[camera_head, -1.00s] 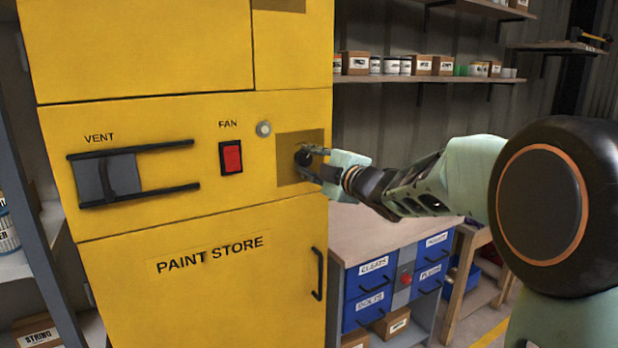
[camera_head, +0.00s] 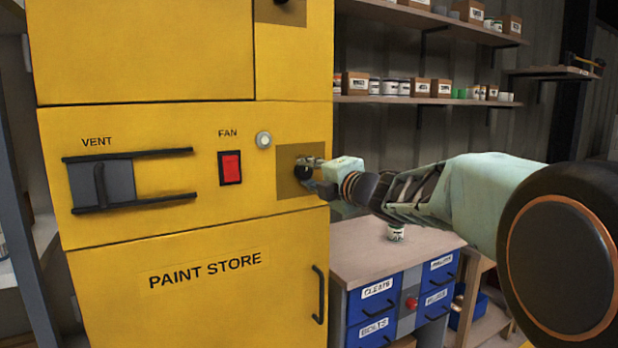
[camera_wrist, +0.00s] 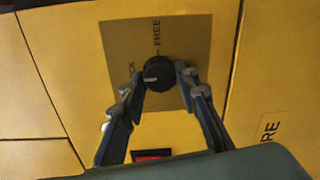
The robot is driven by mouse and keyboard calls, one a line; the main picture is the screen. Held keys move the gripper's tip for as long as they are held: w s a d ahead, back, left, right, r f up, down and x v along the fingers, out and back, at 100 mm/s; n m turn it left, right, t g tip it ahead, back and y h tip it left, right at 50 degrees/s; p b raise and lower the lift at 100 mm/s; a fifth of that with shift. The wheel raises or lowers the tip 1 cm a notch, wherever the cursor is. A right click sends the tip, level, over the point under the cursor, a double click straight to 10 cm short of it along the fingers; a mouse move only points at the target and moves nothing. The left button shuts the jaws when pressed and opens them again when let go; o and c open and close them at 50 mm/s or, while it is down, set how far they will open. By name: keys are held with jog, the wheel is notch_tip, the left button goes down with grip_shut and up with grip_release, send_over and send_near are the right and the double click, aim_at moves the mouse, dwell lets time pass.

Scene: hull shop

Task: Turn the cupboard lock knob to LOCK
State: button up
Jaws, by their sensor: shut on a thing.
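The round black lock knob (camera_wrist: 158,71) sits on a brown plate (camera_wrist: 185,32) on the yellow cupboard (camera_head: 100,245). In the wrist view a light pointer mark shows on the knob's left side, facing a partly hidden label ending in "CK". A "FREE" label (camera_wrist: 155,33) stands above the knob. My gripper (camera_wrist: 160,75) is shut on the knob, one finger on each side. In the head view my gripper (camera_head: 312,173) reaches the plate from the right and covers part of the knob.
Left of the plate are a round light button (camera_head: 264,140), a red FAN switch (camera_head: 231,168) and a VENT slider (camera_head: 101,182). The door handle (camera_head: 319,294) is below. A workbench (camera_head: 375,245) with blue drawers and loaded shelves (camera_head: 430,99) stand to the right.

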dwell(0.3)
jog(key=o, duration=1.1)
jog(key=shift+s, duration=0.1)
jog(key=v, duration=0.7)
jog(key=shift+s+d, duration=0.1)
jog(key=shift+d, duration=0.05)
